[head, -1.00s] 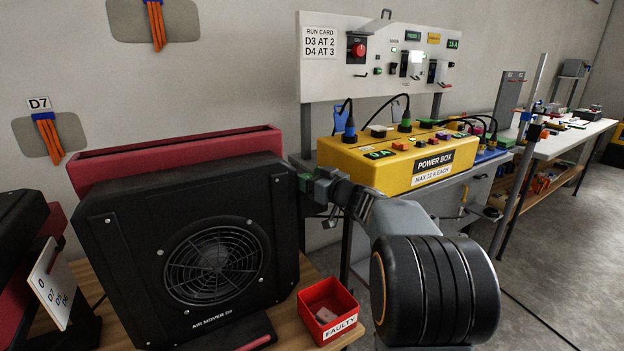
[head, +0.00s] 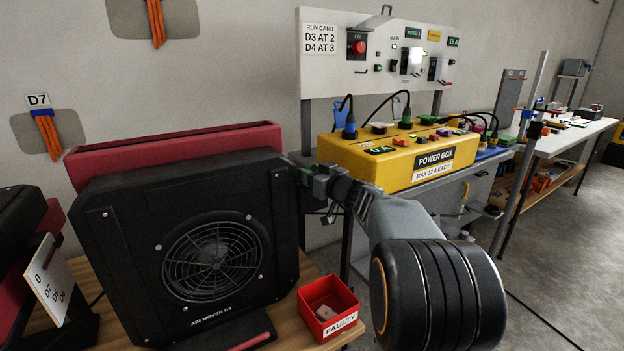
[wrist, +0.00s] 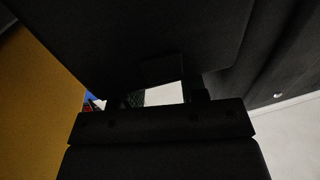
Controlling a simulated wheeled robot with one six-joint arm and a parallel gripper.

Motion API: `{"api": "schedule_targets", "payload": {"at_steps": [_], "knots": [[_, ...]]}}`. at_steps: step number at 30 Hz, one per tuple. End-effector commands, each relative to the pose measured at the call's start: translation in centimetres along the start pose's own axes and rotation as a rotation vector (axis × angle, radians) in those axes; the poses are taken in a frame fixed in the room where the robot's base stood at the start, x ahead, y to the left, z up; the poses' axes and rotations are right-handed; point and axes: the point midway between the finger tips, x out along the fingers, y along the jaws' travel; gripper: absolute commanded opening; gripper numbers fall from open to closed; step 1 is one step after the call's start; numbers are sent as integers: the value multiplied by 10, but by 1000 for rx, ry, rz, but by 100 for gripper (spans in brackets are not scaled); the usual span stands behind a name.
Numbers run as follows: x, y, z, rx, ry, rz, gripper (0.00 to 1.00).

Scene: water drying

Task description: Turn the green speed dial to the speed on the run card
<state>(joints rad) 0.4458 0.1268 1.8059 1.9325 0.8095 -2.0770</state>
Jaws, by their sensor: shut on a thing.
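The black air mover D4 (head: 125,285) stands on the wooden bench, its round fan grille facing me. A small green part, which looks like the speed dial (head: 304,174), shows at its right side near the top. My gripper (head: 311,179) reaches it from the right and is shut on it. The dial's markings and pointer are hidden, so I cannot tell its setting. The run card (head: 320,39) on the back panel reads D3 at 2 and D4 at 3. The wrist view is very dark; my gripper (wrist: 155,98) shows against a black surface.
A red box marked FAULTY (head: 341,324) holds a pale piece, below my arm. The yellow power box (head: 360,162), with plugs and cables, stands behind my gripper. Another dark machine (head: 18,235) with a tag is at the left edge. Open floor lies at the right.

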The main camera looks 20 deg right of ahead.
Motion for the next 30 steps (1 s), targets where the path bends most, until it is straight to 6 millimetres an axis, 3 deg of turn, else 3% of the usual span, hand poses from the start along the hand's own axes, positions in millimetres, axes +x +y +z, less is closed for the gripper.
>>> {"api": "schedule_targets", "payload": {"at_steps": [1,12,23,24,30], "knots": [[0,-1,9,-6,5,22,16],[0,-5,1,-2,7,219,16],[0,-5,0,1,4,236,16],[0,-5,0,1,4,236,42],[0,-5,0,1,4,235,61]]}}
